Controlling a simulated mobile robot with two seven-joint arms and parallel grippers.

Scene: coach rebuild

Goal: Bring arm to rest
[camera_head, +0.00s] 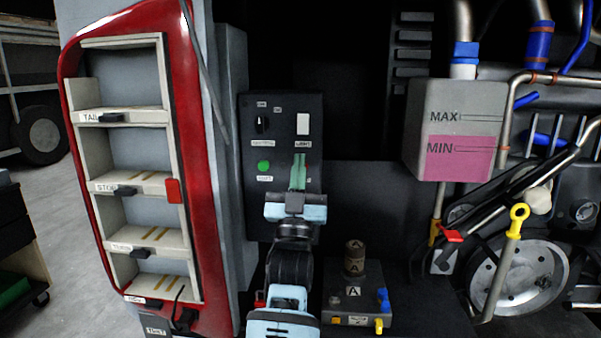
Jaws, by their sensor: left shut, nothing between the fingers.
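My left gripper (298,172) is in the middle of the head view, raised in front of the lower part of a dark control panel (284,113). Its green fingers point up and are closed together with nothing between them. The fingertips overlap the panel just below a small label; I cannot tell whether they touch it. My light blue and black left arm (290,265) comes up from the bottom edge below it. My right gripper is not in view.
The panel has a black knob (262,124), a green button (264,167) and a white switch (303,124). A red-framed lamp housing (205,190) stands left. A grey block (357,318) marked A stands right of my arm. A coolant tank (458,105) and yellow-handled dipstick (517,222) are further right.

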